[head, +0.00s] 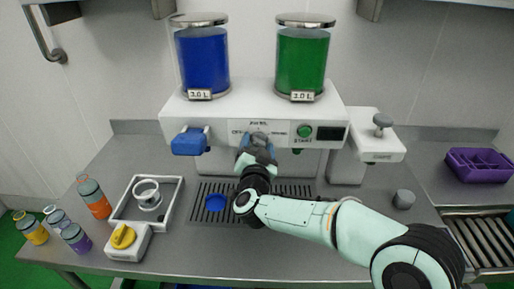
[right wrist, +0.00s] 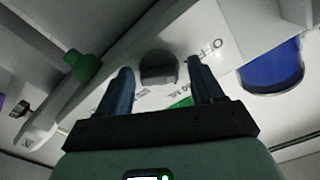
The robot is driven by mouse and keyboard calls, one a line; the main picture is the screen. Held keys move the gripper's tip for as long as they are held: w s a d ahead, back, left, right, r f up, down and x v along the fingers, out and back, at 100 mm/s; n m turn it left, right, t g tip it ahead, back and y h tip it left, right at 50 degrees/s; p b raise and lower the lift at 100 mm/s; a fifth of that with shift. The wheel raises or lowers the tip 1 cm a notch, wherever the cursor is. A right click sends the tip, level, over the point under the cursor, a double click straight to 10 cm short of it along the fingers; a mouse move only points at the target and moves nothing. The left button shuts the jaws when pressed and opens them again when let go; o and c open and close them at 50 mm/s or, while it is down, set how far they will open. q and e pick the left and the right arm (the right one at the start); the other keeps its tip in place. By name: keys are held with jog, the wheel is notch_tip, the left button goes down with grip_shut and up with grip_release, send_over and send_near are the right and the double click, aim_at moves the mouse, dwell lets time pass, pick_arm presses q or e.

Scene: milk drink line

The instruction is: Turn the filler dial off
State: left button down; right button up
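The white filler (head: 182,103) stands at the back of the counter with a blue and a green tank on top. Its dial (right wrist: 158,67) shows in the right wrist view as a dark grey knob on the white panel, with "OFF" lettering beside it. My right gripper (head: 258,142) is at the middle of the filler's front and mostly hides the dial in the head view. In the right wrist view its two blue fingers (right wrist: 161,84) are spread, one either side of the dial, with visible gaps. My left gripper is out of view.
A green start button (head: 305,132) sits right of the dial, a blue spout (head: 189,142) left. A blue disc (head: 215,202) lies on the drip grate. A white tray (head: 121,213), a yellow-knobbed box (head: 123,237) and several bottles stand left. A purple crate (head: 480,165) is far right.

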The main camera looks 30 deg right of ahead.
jog(key=shift+f, duration=0.15)
pick_arm(q)
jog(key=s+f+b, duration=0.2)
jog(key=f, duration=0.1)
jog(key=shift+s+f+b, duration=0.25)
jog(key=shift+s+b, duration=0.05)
jog(key=shift+b, duration=0.05)
pick_arm(e)
jog(key=v, duration=1.3)
jog(key=shift+s, duration=0.15)
